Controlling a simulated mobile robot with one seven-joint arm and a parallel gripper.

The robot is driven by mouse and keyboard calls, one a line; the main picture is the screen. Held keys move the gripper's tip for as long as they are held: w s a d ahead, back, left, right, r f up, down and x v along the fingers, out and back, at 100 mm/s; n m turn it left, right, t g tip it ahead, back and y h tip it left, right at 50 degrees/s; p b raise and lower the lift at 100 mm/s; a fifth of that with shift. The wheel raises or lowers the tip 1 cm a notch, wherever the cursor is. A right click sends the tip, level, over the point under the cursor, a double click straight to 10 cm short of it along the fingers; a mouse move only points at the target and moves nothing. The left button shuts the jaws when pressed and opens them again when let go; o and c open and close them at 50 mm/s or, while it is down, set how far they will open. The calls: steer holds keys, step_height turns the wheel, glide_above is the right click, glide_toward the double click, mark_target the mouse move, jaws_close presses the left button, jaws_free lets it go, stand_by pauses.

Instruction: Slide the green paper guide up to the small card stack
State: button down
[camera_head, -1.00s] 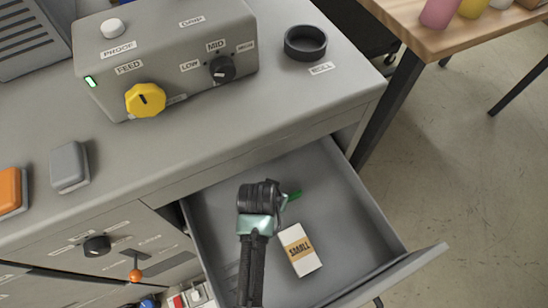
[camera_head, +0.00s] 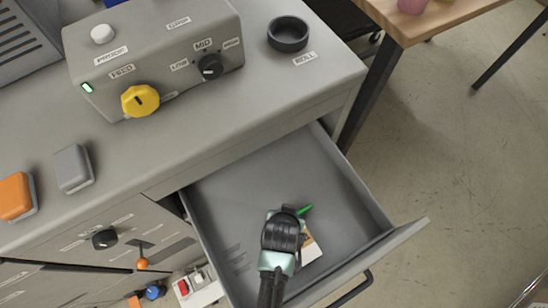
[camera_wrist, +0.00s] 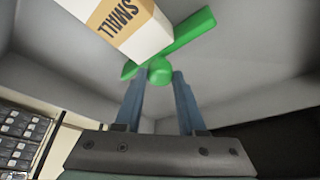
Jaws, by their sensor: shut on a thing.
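The green paper guide (camera_wrist: 190,34) is a bar with a round knob, inside the open drawer. In the head view only its green end (camera_head: 306,209) shows beside my gripper (camera_head: 286,212). In the wrist view my gripper (camera_wrist: 158,82) has its two fingers on either side of the knob, shut on it. The small card stack (camera_wrist: 122,28), white with a tan band reading SMALL, lies alongside the bar. Its edge overlaps the bar in that view; I cannot tell whether they touch. In the head view the stack (camera_head: 313,250) is mostly hidden by my gripper.
The drawer (camera_head: 355,210) is pulled out, with bare floor around the stack and walls on its sides. Above it the grey counter holds a control box with a yellow feed knob (camera_head: 140,100) and a black roll ring (camera_head: 288,34). A wooden table (camera_head: 440,20) stands at the upper right.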

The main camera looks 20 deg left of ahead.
steer(key=s+d, duration=0.2)
steer(key=d, duration=0.1)
steer(key=shift+s+d+p, duration=0.1)
steer(key=shift+s+p, duration=0.2)
steer(key=c, duration=0.5)
jaws_free()
steer(key=shift+w, duration=0.1)
steer(key=shift+r, duration=0.1)
steer(key=v, duration=1.2)
steer(key=shift+s+r, duration=0.25)
steer(key=shift+r, duration=0.1)
steer(key=shift+c, duration=0.2)
